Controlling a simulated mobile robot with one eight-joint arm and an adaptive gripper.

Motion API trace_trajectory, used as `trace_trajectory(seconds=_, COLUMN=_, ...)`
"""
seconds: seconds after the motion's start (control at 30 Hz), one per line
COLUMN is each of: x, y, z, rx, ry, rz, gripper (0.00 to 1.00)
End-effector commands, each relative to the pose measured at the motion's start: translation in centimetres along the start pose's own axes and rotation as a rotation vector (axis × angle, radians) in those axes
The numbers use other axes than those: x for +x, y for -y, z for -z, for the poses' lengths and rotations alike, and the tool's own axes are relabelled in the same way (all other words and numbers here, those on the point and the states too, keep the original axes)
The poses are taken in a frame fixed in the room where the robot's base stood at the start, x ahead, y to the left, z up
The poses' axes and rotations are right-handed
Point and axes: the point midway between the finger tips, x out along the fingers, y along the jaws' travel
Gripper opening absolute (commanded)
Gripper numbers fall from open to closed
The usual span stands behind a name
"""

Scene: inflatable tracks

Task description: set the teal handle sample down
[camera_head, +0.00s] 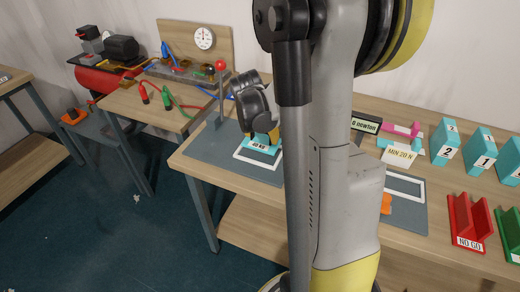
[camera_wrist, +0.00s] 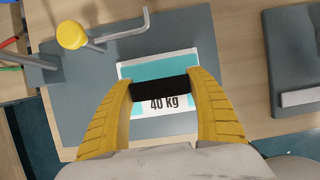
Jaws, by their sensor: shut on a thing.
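The teal handle sample (camera_wrist: 150,71) carries a black bar (camera_wrist: 160,87) and a white label reading "40 kg". My gripper (camera_wrist: 163,95) has its yellow fingers at the two ends of the black bar, shut on the sample. In the head view the sample (camera_head: 262,147) is low over a white square outline (camera_head: 243,157) on the grey mat (camera_head: 208,146). My gripper (camera_head: 264,135) is above it, pointing down. I cannot tell if the sample's underside touches the mat. My arm hides the middle of the bench.
A post with a red ball (camera_head: 220,65) stands left of my gripper. Right of my arm are an empty white outline (camera_head: 420,190), a "6 newton" display (camera_head: 366,125), a "MIN 20 N" card (camera_head: 399,153), numbered teal blocks (camera_head: 444,142) and a red "NO GO" cradle (camera_head: 467,225).

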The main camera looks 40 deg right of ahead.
Motion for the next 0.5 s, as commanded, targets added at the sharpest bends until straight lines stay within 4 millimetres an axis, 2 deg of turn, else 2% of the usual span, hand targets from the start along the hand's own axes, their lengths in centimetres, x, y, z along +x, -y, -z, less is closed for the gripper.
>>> trace_trajectory(seconds=0.17, x=0.8, y=-0.7, z=0.6, rx=0.001, ry=0.0, rz=0.0, gripper=0.24)
trace_trajectory(seconds=0.4, x=4.0, y=-0.6, z=1.9, rx=0.001, ry=0.0, rz=0.0, gripper=0.24)
trace_trajectory(seconds=0.5, x=4.0, y=-0.6, z=1.9, rx=0.001, ry=0.0, rz=0.0, gripper=0.24)
